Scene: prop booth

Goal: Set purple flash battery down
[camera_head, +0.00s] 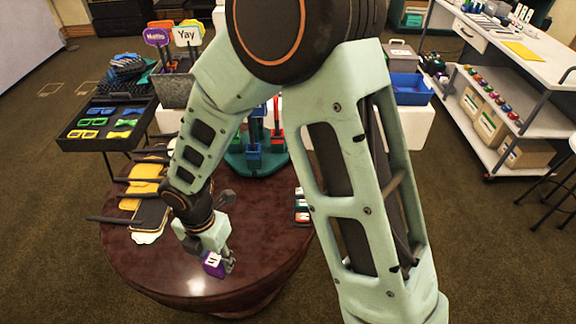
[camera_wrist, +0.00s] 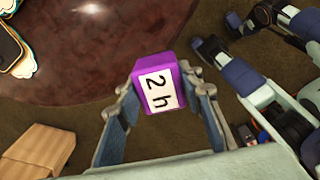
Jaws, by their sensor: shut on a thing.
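The purple flash battery (camera_wrist: 154,64) is between the two fingers of my gripper (camera_wrist: 158,84) in the wrist view, with a white label reading "2 h" facing the camera. The gripper is shut on it. In the head view the purple battery (camera_head: 213,265) is at the gripper (camera_head: 222,262), over the front part of the round dark wood table (camera_head: 165,270). In the wrist view it overlaps the table's edge (camera_wrist: 110,98). Whether its underside touches the tabletop cannot be told.
Paddle-shaped signs (camera_head: 150,212) lie at the table's left side. A small holder with labelled blocks (camera_head: 301,206) and a green stand (camera_head: 258,163) are farther back. The table's front left is clear. A cardboard box (camera_wrist: 40,150) is on the floor.

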